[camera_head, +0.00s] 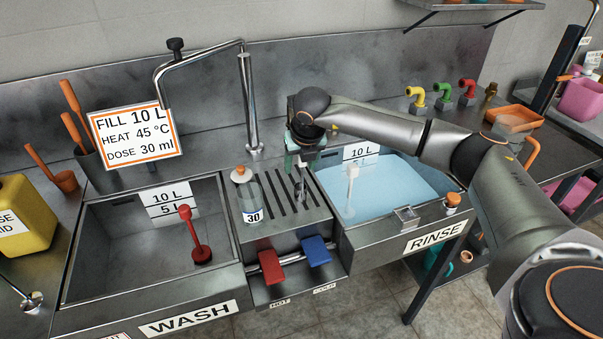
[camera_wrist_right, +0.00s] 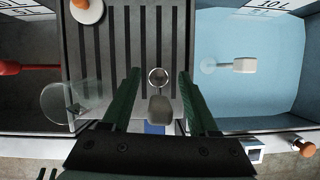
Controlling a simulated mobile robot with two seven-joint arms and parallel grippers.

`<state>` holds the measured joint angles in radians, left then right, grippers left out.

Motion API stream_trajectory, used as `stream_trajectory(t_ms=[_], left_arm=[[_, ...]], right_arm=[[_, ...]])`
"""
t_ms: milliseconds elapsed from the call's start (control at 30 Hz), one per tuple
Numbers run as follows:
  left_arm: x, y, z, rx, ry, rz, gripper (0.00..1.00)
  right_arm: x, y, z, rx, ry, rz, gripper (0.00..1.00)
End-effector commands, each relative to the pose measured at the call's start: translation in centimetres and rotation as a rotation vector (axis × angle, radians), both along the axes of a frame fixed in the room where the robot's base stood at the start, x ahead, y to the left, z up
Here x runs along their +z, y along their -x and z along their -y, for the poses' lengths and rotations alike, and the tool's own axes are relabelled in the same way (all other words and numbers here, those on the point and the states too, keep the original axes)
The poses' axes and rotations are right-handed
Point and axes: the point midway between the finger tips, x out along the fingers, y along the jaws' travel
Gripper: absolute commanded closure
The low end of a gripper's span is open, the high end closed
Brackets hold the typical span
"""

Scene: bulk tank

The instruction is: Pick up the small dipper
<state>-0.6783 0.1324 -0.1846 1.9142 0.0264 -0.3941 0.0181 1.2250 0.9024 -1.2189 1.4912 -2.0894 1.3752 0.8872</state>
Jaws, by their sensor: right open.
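A small metal dipper (camera_head: 300,186) stands on the slotted drain board between the two basins. In the right wrist view its grey top end (camera_wrist_right: 160,109) and a round metal ring (camera_wrist_right: 158,77) show between the fingers. My right gripper (camera_head: 301,160) is above it, pointing down. Its two green fingers (camera_wrist_right: 155,100) are spread on either side of the dipper, with a gap on both sides. Whether the fingers reach down to its height is hard to tell.
The wash basin (camera_head: 110,235) with a red plug handle (camera_head: 200,248) is left; the water-filled rinse basin (camera_head: 385,185) is right. A tall tap (camera_head: 247,105) rises behind.

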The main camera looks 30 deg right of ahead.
Motion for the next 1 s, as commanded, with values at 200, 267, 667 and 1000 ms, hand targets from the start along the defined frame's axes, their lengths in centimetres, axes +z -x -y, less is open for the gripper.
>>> stream_trajectory(t_ms=[200,267,667,1000], left_arm=[[-0.02,0.02,0.01,0.001,0.001,0.0,0.5],[-0.02,0.02,0.01,0.001,0.001,0.0,0.5],[-0.03,0.03,0.01,0.001,0.001,-0.001,0.5],[-0.03,0.04,0.0,0.001,0.001,-0.001,0.5]], right_arm=[[-0.1,-0.04,0.01,0.001,0.0,0.0,0.4],[-0.09,-0.04,0.01,0.001,0.0,0.0,0.47],[-0.04,-0.02,0.02,0.0,0.0,0.0,0.92],[-0.04,-0.03,0.03,0.0,0.0,0.001,1.0]])
